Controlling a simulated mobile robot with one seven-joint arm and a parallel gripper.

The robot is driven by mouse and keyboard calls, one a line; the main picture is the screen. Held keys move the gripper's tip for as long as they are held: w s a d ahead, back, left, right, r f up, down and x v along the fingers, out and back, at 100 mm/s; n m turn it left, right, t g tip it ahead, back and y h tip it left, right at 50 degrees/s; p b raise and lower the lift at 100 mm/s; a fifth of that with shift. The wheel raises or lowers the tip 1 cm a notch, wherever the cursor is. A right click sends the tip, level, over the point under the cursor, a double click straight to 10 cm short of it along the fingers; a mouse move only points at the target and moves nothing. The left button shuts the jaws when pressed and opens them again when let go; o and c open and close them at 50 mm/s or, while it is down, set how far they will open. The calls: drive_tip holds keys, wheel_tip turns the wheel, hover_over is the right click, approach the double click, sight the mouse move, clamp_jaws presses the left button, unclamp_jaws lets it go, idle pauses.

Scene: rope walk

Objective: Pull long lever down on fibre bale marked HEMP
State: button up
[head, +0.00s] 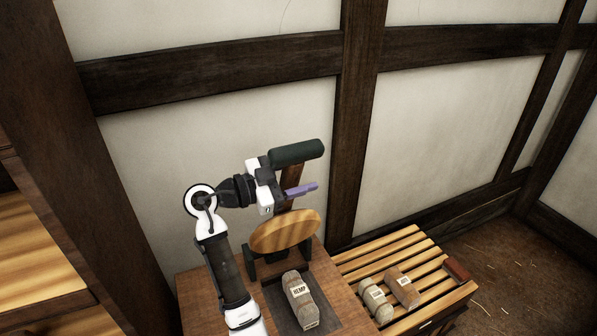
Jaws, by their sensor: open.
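The HEMP bale (299,290), a grey-brown block with a white label, lies in a dark recess on a wooden stand (195,291). A round wooden disc (285,233) stands tilted just behind it. The long lever (297,152) has a dark green cylindrical grip at the top of a brown bar that rises behind the disc. My gripper (303,176) is open at the lever's upper end, with one purple finger just below the green grip. The other finger is not visible, and I cannot tell whether the gripper touches the lever.
A slatted bench (402,247) to the right holds two more labelled bales, one greyish (376,299) and one browner (402,287). A red-brown block (457,270) sits at its right end. A timber-framed wall stands close behind the lever. Wooden shelving (35,255) is at the left.

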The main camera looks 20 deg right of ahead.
drive_tip(key=shift+c, duration=0.4)
clamp_jaws()
drive_tip(key=shift+f, duration=0.15)
